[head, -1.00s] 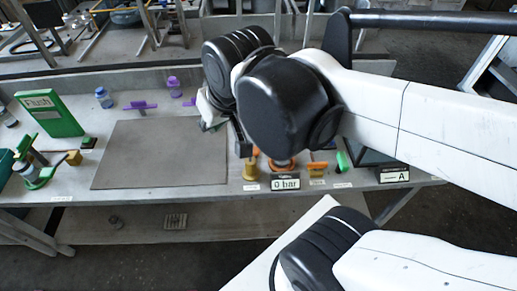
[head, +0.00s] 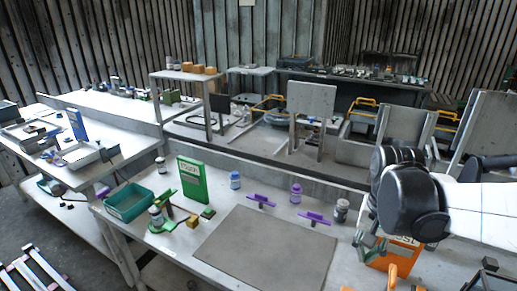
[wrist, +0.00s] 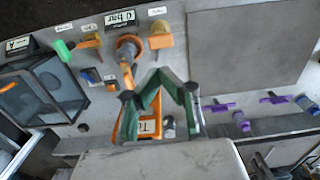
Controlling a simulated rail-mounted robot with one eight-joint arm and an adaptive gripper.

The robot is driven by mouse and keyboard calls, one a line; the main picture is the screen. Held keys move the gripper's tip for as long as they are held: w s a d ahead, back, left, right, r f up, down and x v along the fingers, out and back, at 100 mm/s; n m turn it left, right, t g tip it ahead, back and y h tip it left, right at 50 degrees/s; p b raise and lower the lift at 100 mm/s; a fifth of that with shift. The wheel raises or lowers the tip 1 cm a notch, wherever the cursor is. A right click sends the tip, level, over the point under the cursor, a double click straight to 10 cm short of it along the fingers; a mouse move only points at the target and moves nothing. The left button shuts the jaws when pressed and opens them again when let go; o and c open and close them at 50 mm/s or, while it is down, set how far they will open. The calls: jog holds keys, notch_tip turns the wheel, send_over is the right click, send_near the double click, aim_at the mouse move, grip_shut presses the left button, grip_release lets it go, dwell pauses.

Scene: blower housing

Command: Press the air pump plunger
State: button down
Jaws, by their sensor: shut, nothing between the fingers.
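The air pump (wrist: 130,48) shows in the wrist view as an orange round body beside the "0 bar" display (wrist: 120,18). Its plunger cannot be told apart clearly there. My gripper (wrist: 160,73) has green fingers, shut and empty. In the wrist view its tips appear just below and right of the pump, apart from it in the picture; the height gap cannot be told. In the head view my gripper (head: 371,247) hangs over the bench's right part, in front of an orange sign panel (head: 396,256). An orange part (head: 392,276) shows at the lower edge.
A grey mat (head: 265,248) lies clear mid-bench. Yellow fixtures (wrist: 160,38) and a dark glass-sided box (wrist: 45,90) flank the pump.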

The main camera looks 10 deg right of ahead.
aim_at(353, 289)
jog(key=shift+f, duration=0.15)
notch_tip(353, 289, down, 14)
jog(key=shift+r+b, duration=0.1)
jog(key=shift+b, duration=0.55)
dwell(0.3)
dwell(0.5)
notch_tip(353, 289, down, 4)
jog(key=b, duration=0.3)
jog(key=shift+r+b, duration=0.25)
jog(key=shift+b, duration=0.1)
jog(key=shift+r, duration=0.1)
jog(key=shift+r+p, duration=0.55)
jog(key=shift+r, duration=0.05)
notch_tip(353, 289, up, 13)
jog(key=p, duration=0.3)
jog(key=shift+s, duration=0.15)
